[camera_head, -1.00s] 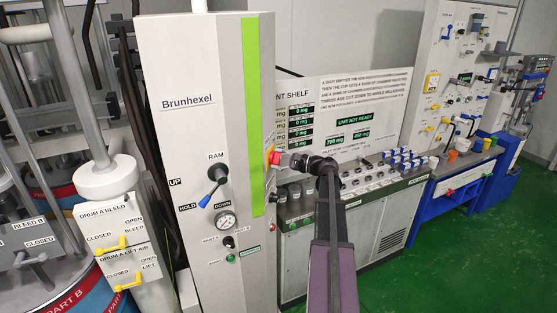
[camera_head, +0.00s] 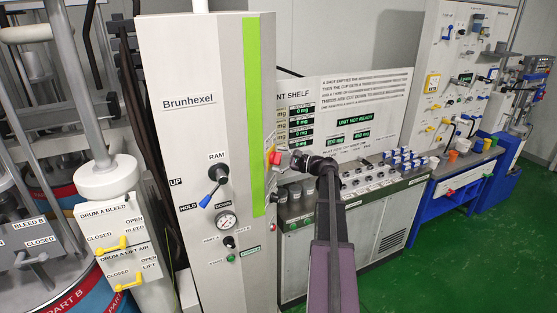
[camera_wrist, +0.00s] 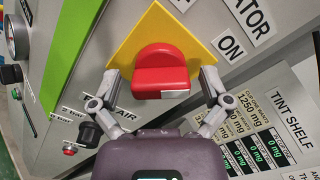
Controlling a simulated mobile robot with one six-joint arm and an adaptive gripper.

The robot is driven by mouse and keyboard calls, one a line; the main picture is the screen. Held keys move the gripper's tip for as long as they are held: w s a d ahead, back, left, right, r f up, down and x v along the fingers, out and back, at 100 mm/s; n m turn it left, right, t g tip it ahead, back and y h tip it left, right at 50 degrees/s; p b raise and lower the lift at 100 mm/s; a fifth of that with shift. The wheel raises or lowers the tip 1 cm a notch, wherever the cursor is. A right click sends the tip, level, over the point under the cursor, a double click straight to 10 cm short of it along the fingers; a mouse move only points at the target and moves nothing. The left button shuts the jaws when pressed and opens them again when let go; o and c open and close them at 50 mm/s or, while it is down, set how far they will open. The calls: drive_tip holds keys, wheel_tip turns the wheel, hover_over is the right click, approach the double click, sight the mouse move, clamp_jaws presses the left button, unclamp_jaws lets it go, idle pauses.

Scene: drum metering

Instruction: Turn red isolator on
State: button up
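The red isolator handle (camera_wrist: 160,70) sits on a yellow diamond-shaped plate (camera_wrist: 157,25) on the grey machine column. A white mark shows along its lower right edge in the wrist view. An "ON" label (camera_wrist: 231,44) is to its right, beside a partly cut-off "...ATOR" label. My gripper (camera_wrist: 160,82) is open, with one finger on each side of the handle and a visible gap on both sides. In the head view, the red isolator (camera_head: 272,154) is on the column's right side face, with my gripper (camera_head: 285,158) close against it from the right.
A black knob (camera_wrist: 89,134) and a small red button (camera_wrist: 70,150) are left of my gripper. The tint shelf panel (camera_wrist: 262,125) is close on the right. The column front carries a blue-handled ram lever (camera_head: 212,184). Green floor (camera_head: 400,275) is clear at right.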

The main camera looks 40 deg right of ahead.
drive_tip(key=shift+s+d, duration=0.1)
drive_tip(key=shift+s, duration=0.05)
drive_tip(key=v, duration=1.2)
idle(0.3)
idle(0.5)
drive_tip(key=w+a+f+n+g+b, duration=0.25)
drive_tip(key=a+f, duration=0.35)
drive_tip(key=a, duration=0.4)
drive_tip(key=w+a+f+n+g+h+b, duration=0.15)
drive_tip(key=a+f+n+g, duration=0.35)
drive_tip(key=a, duration=0.5)
drive_tip(key=w+a+f+n+g+y+b, duration=0.1)
drive_tip(key=a+f+n+g+b, duration=0.1)
drive_tip(key=a+f, duration=0.65)
drive_tip(key=s+a+f+n+g+h+b, duration=0.2)
drive_tip(key=s+a+f+n+h+b, duration=0.1)
drive_tip(key=a, duration=0.7)
drive_tip(key=s+a+f+n+g+h+b, duration=0.3)
drive_tip(key=s+a+f+n+h, duration=0.3)
drive_tip(key=a, duration=0.5)
drive_tip(key=shift+s+f+n+g+b, duration=0.35)
drive_tip(key=shift+s+f+n+b, duration=0.25)
drive_tip(key=shift+s+f+n, duration=0.85)
drive_tip(key=shift+w+f+m, duration=0.2)
drive_tip(key=shift+w+m, duration=0.05)
drive_tip(key=shift+m, duration=0.05)
